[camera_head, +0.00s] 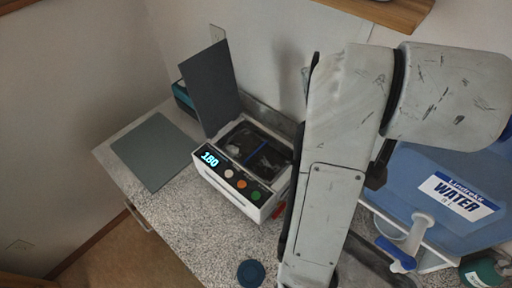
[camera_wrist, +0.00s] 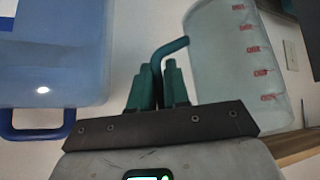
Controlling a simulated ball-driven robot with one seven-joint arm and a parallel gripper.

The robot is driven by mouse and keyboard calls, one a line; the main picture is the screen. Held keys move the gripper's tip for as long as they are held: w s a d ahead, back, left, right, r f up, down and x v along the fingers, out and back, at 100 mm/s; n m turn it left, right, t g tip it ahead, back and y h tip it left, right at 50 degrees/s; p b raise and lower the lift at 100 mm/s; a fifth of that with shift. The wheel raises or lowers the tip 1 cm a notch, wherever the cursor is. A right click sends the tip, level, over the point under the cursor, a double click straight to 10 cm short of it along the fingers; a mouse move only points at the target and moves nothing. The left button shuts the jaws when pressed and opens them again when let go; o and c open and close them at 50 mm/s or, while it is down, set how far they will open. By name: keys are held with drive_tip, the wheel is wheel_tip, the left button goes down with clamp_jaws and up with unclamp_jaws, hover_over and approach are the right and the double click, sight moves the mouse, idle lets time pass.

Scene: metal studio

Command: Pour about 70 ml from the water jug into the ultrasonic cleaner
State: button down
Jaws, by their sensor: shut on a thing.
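The ultrasonic cleaner (camera_head: 240,165) stands on the speckled counter in the head view, its dark lid (camera_head: 209,85) raised. Its basin is open, with a dark interior and a blue strip inside, and its display reads 180. My gripper (camera_wrist: 158,82) is shut on the teal handle (camera_wrist: 170,47) of a clear jug with red graduation marks (camera_wrist: 235,65), the water jug, in the wrist view. The jug looks slightly tilted there; its water level cannot be made out. In the head view my arm hides the gripper and nearly all of the jug.
A large blue water container (camera_head: 440,190) stands at right, close to my arm. A grey mat (camera_head: 155,150) lies left of the cleaner. A dark blue disc (camera_head: 251,272) lies in front. A green bottle (camera_head: 485,273) is at lower right. A wooden shelf (camera_head: 385,12) hangs above.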

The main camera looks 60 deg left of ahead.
drive_tip(key=shift+w+d+r+m+g+y, duration=0.15)
drive_tip(key=shift+r+y, duration=0.1)
drive_tip(key=shift+r, duration=0.15)
drive_tip(key=shift+d+r+m+g+y, duration=0.1)
drive_tip(key=shift+d+r+g+y, duration=0.1)
drive_tip(key=shift+r, duration=0.25)
drive_tip(key=shift+w+d+r+m+g+y, duration=0.15)
drive_tip(key=shift+r+y, duration=0.1)
drive_tip(key=shift+r, duration=0.15)
